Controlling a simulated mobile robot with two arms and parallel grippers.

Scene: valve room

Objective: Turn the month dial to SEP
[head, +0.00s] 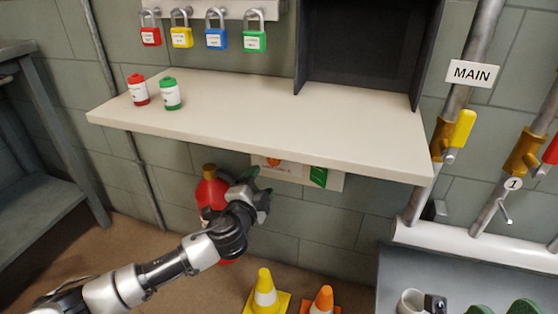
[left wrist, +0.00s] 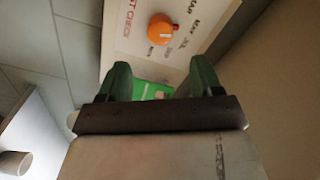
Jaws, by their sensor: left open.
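The orange month dial (left wrist: 162,28) sits on a white panel (left wrist: 128,40) in the left wrist view. Black labels stand beside and below it, among them MAR, MAY and JUL; SEP seems to be near its lower edge. I cannot tell for sure which month the dial points at. My left gripper (left wrist: 158,80) is open and empty, with its two green fingers apart below the dial and not touching it. In the head view my left gripper (head: 258,190) is just below the shelf, in front of the panel (head: 335,180), which the shelf partly hides. My right gripper is not in view.
The beige shelf (head: 260,115) overhangs the panel. A red extinguisher (head: 211,195) stands behind my left wrist. A red and a green canister stand on the shelf, and several padlocks hang above. Two cones (head: 264,290) are on the floor; valve pipes are at right.

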